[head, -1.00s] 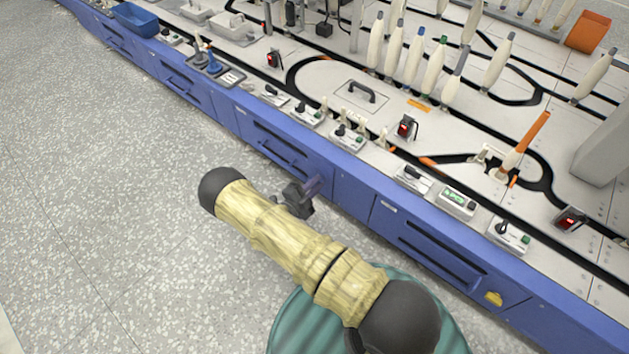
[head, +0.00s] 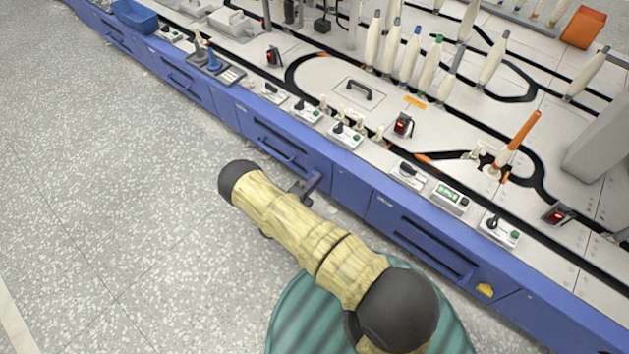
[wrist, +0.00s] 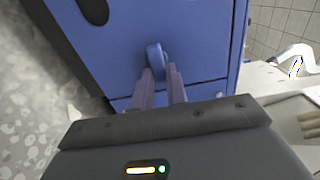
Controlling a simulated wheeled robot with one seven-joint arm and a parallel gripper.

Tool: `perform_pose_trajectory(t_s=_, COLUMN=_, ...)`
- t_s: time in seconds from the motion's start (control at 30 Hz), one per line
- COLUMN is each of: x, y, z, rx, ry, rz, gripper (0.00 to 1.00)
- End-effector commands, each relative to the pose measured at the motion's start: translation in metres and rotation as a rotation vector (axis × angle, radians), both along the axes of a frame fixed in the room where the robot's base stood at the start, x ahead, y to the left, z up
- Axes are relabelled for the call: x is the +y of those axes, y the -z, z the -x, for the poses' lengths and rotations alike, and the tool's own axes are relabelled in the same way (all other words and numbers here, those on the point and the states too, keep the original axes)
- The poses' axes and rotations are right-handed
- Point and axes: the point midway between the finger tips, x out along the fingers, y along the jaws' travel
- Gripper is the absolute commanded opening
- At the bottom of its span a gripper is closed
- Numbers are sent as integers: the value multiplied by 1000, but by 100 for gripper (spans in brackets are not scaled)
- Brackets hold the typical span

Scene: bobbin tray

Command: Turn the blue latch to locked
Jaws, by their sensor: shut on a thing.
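The blue latch (wrist: 154,54) is a small rounded lever on the blue cabinet front, in the wrist view. It stands nearly upright in the picture, tilted slightly. My gripper (wrist: 161,72) has its two purple-grey fingers around the latch's lower part, shut on it. In the head view, my gripper (head: 311,184) is against the cabinet's front face.
The long blue cabinet (head: 420,245) carries a white worktop with black tracks, bobbins and small switch boxes. A dark oval opening (wrist: 94,10) is beside the latch in the wrist view. The speckled floor (head: 110,220) at left is clear.

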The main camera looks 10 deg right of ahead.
Motion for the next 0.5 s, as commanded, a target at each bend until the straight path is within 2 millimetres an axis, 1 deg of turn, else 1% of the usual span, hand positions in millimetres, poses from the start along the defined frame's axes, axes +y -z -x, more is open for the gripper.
perform_pose_trajectory(t_s=0.3, x=-1, y=1, z=1, rx=1, ry=3, rz=-3, gripper=0)
perform_pose_trajectory(t_s=0.33, x=-1, y=1, z=1, rx=1, ry=3, rz=-3, gripper=18)
perform_pose_trajectory(t_s=0.4, x=-1, y=1, z=1, rx=0, ry=3, rz=-2, gripper=32)
perform_pose_trajectory(t_s=0.43, x=-1, y=1, z=1, rx=0, ry=3, rz=-2, gripper=36)
perform_pose_trajectory(t_s=0.5, x=-1, y=1, z=1, rx=0, ry=2, rz=-2, gripper=36)
